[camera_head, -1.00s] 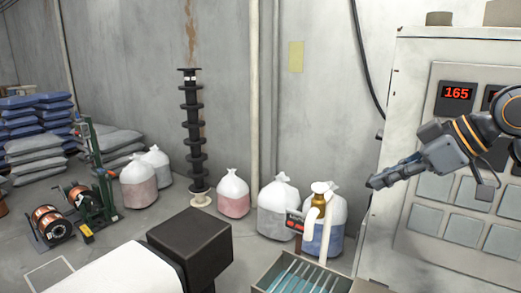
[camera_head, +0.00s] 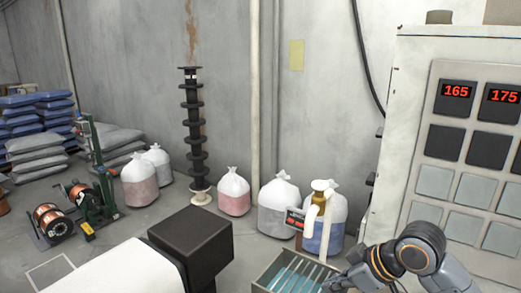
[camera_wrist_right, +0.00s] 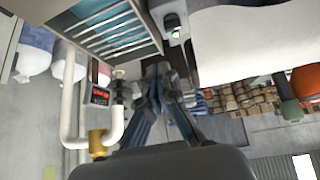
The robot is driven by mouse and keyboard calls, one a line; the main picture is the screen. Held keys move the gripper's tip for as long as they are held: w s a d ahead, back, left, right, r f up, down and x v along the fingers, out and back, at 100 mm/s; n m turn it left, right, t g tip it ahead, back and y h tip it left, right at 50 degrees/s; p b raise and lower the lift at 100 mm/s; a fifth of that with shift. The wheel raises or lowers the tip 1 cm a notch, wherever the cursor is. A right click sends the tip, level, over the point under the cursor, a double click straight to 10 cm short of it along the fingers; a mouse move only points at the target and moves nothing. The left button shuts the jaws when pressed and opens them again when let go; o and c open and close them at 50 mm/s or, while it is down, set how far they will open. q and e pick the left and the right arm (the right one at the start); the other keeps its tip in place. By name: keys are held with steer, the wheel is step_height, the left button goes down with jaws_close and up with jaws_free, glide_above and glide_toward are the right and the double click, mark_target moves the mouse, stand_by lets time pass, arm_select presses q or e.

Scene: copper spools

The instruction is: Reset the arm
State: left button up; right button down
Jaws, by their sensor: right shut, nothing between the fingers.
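My right arm (camera_head: 415,250) is low at the bottom right in the head view. Its gripper (camera_head: 333,284) is close to the right side of a water trough (camera_head: 262,284) with slats, partly cut off by the lower edge. In the right wrist view the dark fingers of the right gripper (camera_wrist_right: 163,75) are closed together, with nothing between them. My left gripper is not in view.
A control cabinet (camera_head: 408,150) with red displays stands at the right. White pipes (camera_head: 308,232) rise beside the trough. Several filled bags (camera_head: 275,205) line the wall. Copper spools (camera_head: 48,222) stand on the floor at the left.

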steer(key=s+a+f+m+h, duration=0.1)
steer(key=s+a+f+m, duration=0.15)
steer(key=s+f, duration=1)
steer(key=s+d+f+m+g+h, duration=0.1)
steer(key=s+d+f+m+h, duration=0.15)
steer(key=s+d+f, duration=0.35)
steer(key=s+d+f+m+g+h, duration=0.15)
steer(key=s+f+m, duration=0.25)
steer(key=s, duration=0.4)
steer(key=s+f+b+x, duration=0.1)
steer(key=s+b+x, duration=0.15)
steer(key=x, duration=1.15)
steer(key=s+d+b+x, duration=0.15)
steer(key=s+x, duration=0.25)
steer(key=x, duration=1)
arm_select(q)
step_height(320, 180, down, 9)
steer(key=b, duration=0.5)
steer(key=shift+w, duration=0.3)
arm_select(e)
steer(key=s+d+f, duration=0.1)
steer(key=s+f, duration=0.7)
steer(key=f, duration=0.3)
steer(key=s+d+f+n+g, duration=0.1)
steer(key=s+f, duration=0.8)
steer(key=f, duration=0.2)
steer(key=shift+s+d, duration=0.2)
steer(key=shift+s, duration=0.15)
steer(key=shift+g, duration=0.25)
